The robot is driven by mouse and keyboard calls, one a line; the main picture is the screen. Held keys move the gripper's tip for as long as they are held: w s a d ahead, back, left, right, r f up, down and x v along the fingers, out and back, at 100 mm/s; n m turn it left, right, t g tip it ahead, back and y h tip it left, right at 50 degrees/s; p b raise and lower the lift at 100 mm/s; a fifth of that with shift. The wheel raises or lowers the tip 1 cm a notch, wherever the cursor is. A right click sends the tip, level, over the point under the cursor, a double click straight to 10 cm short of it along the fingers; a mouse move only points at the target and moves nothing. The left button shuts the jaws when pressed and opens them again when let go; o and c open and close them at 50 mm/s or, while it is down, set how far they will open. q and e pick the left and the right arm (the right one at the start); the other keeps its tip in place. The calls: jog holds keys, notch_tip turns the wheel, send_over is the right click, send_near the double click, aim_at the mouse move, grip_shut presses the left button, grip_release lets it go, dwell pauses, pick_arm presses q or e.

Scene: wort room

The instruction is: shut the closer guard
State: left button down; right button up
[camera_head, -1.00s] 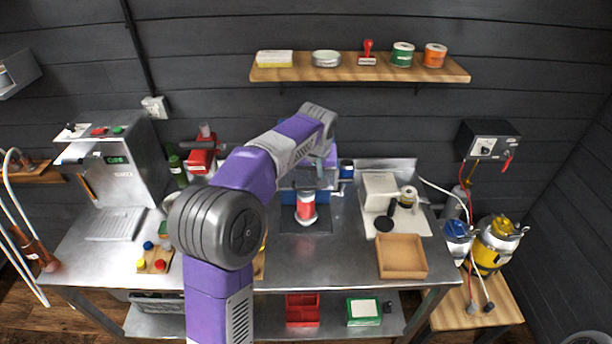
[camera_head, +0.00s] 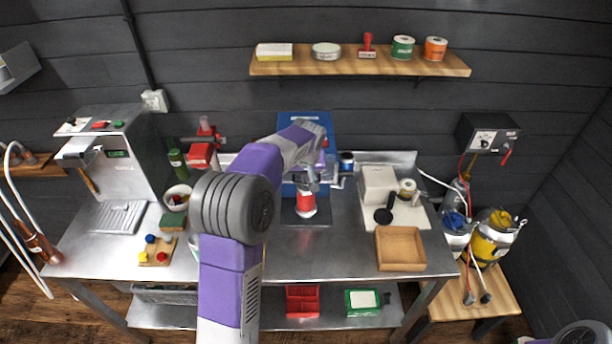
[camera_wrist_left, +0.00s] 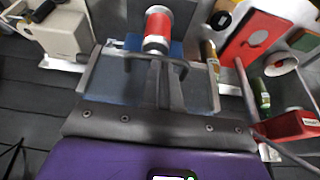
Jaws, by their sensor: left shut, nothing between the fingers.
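The closer is a blue machine (camera_head: 319,122) at the back middle of the steel table, partly hidden by my left arm. A red can (camera_head: 306,202) with a pale top and bottom stands upright at its front; the can also shows in the wrist view (camera_wrist_left: 158,27). A pale, see-through panel with grey edges (camera_wrist_left: 205,88), which looks like the guard, lies behind my fingers in the wrist view. My left gripper (camera_head: 311,184) is shut and empty just above the can in the head view. I cannot tell whether it touches the guard. My right gripper is out of view.
A wooden tray (camera_head: 401,249) and a white board (camera_head: 410,216) with a pale device are right of the closer. A red device (camera_head: 201,155), green bottle (camera_head: 177,164) and bowl (camera_head: 177,197) are left. The table front middle is clear.

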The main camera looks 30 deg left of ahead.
pick_arm(q)
jog(key=shift+f, duration=0.35)
notch_tip(320, 180, down, 12)
jog(key=b, duration=0.8)
jog(key=shift+s, duration=0.15)
jog(key=shift+r, duration=0.1)
